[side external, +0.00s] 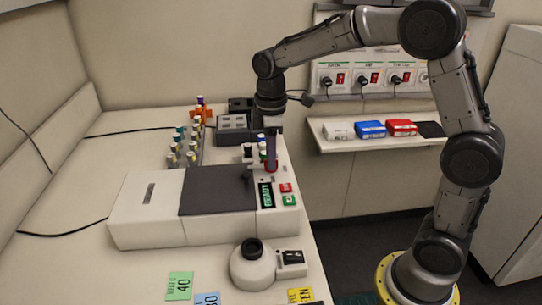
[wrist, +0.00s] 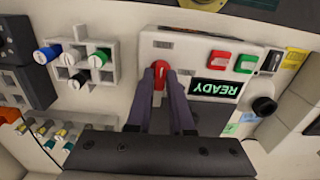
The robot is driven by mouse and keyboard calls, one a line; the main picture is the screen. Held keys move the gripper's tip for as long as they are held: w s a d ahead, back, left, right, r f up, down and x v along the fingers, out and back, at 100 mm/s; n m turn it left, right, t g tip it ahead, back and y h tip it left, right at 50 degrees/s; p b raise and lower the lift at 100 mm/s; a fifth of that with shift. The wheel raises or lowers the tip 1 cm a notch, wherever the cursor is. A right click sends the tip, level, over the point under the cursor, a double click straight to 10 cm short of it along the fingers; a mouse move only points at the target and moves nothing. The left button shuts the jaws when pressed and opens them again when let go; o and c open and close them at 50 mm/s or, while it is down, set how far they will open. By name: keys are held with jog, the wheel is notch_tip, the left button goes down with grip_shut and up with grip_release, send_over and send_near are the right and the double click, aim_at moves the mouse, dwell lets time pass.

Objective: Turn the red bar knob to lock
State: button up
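The red bar knob (wrist: 159,75) is on the front of the white shaker bioreactor (wrist: 204,57), at its left end in the wrist view. In the side view the red knob (side external: 271,166) shows low beside the purple-grey fingers. My gripper (wrist: 160,74) points at the knob, with one finger on each side of it. The fingertips are very close to the knob's sides; whether they press on it is not clear. In the side view my gripper (side external: 270,160) is at the unit's far right corner. The knob's exact angle is partly hidden by the fingers.
The unit has a green READY display (wrist: 216,88), a red button (wrist: 220,60) and a green button (wrist: 245,62) right of the knob. A valve block with coloured caps (wrist: 95,62) stands close on the left. A round white device (side external: 252,265) sits in front.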

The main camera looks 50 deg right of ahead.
jog(key=o, duration=0.3)
jog(key=shift+o, duration=0.2)
notch_tip(320, 180, up, 14)
dwell(0.4)
jog(key=shift+f, duration=0.1)
